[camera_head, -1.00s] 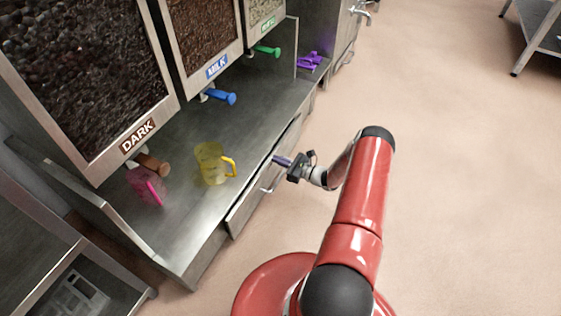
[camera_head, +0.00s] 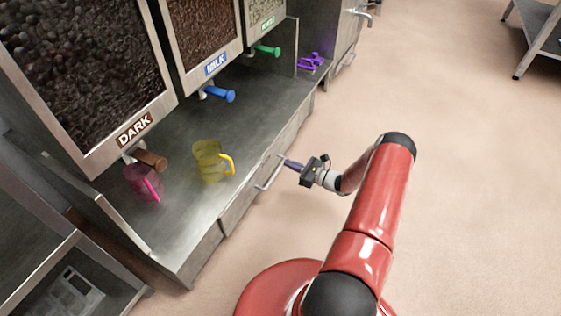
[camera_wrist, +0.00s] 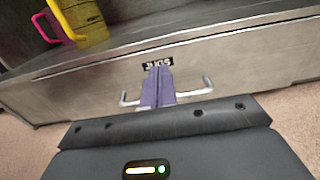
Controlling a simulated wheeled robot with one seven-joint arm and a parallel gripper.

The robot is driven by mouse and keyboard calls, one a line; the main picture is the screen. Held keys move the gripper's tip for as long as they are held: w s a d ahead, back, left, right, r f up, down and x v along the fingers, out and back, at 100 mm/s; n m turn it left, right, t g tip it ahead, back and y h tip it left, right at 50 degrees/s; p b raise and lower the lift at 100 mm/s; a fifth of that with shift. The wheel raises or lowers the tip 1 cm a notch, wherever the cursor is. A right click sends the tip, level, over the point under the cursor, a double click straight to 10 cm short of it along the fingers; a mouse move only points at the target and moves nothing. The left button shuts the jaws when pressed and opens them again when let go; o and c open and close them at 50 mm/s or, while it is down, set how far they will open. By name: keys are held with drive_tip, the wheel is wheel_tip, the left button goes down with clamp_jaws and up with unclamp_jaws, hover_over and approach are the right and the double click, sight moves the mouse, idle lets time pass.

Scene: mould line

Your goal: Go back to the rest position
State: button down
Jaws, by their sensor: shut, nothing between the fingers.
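My gripper (camera_head: 288,163) is out in front of the drawer, over the floor side of the counter, with its fingers pointing at the drawer front. In the wrist view its purple fingers (camera_wrist: 157,88) are together with nothing between them. They overlap the middle of the drawer handle in that picture, and the handle's two ends show on either side. The drawer (camera_wrist: 75,85), labelled JUGS, looks shut. Its bar handle (camera_head: 266,177) shows in the head view, just left of the fingertips and apart from them.
A yellow jug (camera_head: 208,163) and a pink jug (camera_head: 140,183) stand on the steel counter (camera_head: 185,225). Dispensers with brown (camera_head: 150,159), blue (camera_head: 219,94) and green (camera_head: 266,50) taps rise behind. The floor (camera_head: 460,190) to the right is clear.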

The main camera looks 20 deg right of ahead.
drive_tip(key=v, duration=0.6)
drive_tip(key=shift+s+d, duration=0.15)
drive_tip(key=shift+s, duration=0.1)
drive_tip(key=s+a+r+n+g+h+p, duration=0.15)
drive_tip(key=a+r+n+g, duration=0.55)
drive_tip(key=r, duration=0.8)
drive_tip(key=s+a+r+n+g+h+p, duration=0.1)
drive_tip(key=s+a+r+n+g+p, duration=0.3)
drive_tip(key=a+r+n, duration=0.75)
drive_tip(key=s+a+r+n+t+h+p, duration=0.2)
drive_tip(key=s+r+n+h, duration=0.7)
drive_tip(key=s+r, duration=1.1)
wheel_tip(320, 180, up, 3)
drive_tip(key=shift+s+a+r+n+t, duration=0.1)
drive_tip(key=shift+s+a+n+t, duration=0.25)
drive_tip(key=shift+a, duration=0.45)
